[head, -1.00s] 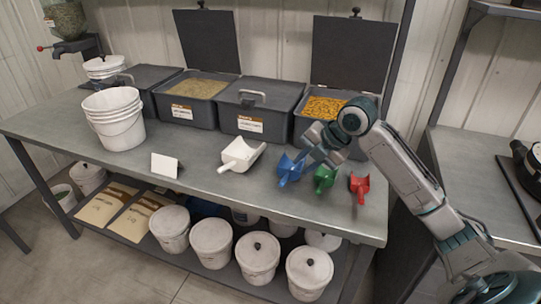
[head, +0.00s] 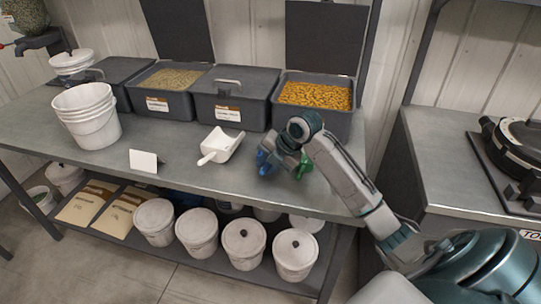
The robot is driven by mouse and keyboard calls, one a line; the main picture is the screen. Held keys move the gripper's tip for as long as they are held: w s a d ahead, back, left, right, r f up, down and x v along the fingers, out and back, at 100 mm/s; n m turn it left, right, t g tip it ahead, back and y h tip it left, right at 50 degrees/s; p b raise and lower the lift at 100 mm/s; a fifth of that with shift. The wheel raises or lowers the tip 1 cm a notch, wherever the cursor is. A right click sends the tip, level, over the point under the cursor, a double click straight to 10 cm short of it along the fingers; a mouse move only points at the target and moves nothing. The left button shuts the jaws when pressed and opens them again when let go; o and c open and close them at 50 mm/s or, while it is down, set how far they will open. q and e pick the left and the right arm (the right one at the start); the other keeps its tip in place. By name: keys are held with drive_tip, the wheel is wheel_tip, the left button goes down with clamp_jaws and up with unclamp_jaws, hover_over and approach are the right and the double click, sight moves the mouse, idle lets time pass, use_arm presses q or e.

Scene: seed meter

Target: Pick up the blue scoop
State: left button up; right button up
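The blue scoop (head: 264,162) lies on the grey workbench, in front of the bins and right of the white scoop. My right gripper (head: 276,156) is low over the bench at the blue scoop and covers part of it. Its fingers are hard to make out, so I cannot tell whether they are open or shut, or whether they touch the scoop. My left gripper is not in view.
The green scoop (head: 304,167) is close to the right gripper, partly covered. The bin of orange grain (head: 318,119) stands behind. White buckets (head: 88,128) stand at the left.

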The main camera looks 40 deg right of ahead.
drive_tip(key=shift+w+f, duration=0.25)
drive_tip(key=shift+f, duration=0.1)
drive_tip(key=shift+s, duration=0.1)
clamp_jaws()
drive_tip(key=shift+r, duration=0.1)
